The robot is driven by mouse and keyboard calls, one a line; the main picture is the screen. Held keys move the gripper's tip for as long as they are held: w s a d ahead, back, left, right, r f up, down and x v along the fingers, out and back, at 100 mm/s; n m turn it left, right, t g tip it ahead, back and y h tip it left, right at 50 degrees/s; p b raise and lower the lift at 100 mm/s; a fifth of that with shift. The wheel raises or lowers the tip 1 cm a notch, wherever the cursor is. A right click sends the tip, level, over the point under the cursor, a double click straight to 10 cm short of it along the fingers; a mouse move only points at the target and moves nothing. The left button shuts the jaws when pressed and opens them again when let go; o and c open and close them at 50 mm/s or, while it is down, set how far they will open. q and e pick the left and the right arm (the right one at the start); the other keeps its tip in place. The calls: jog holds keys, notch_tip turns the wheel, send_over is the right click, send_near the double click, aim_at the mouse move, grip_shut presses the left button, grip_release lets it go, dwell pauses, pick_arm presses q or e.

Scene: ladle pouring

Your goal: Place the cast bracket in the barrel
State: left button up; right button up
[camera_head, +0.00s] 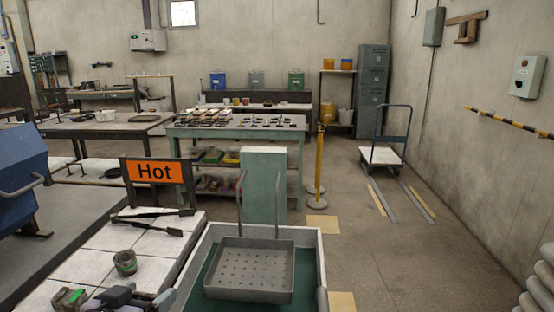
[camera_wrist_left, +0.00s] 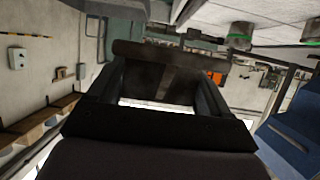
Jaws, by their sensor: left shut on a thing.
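My left gripper (camera_wrist_left: 160,88) is shut on a dark brown piece, which I take to be the cast bracket (camera_wrist_left: 172,57); a wide bar of it crosses in front of the fingertips. In the head view part of my left gripper (camera_head: 120,297) shows low at the bottom edge, above the white-topped bench; the bracket cannot be made out clearly there. A blue drum-like body (camera_head: 20,180) with a bent handle, likely the barrel, stands at the far left. It also shows at the lower right of the left wrist view (camera_wrist_left: 290,140). Its opening is not visible. My right gripper is out of view.
An orange "Hot" sign (camera_head: 154,172) stands behind. A perforated basket (camera_head: 250,268) sits over the tank (camera_head: 312,265) to the right.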

pick_arm(q)
jog(key=s+d+f+n+y, duration=0.1)
jog(key=s+d+f, duration=0.1)
jog(key=s+f, duration=0.5)
jog(key=shift+s+d+y, duration=0.25)
jog(key=shift+s+y, duration=0.05)
jog(key=shift+s, duration=0.85)
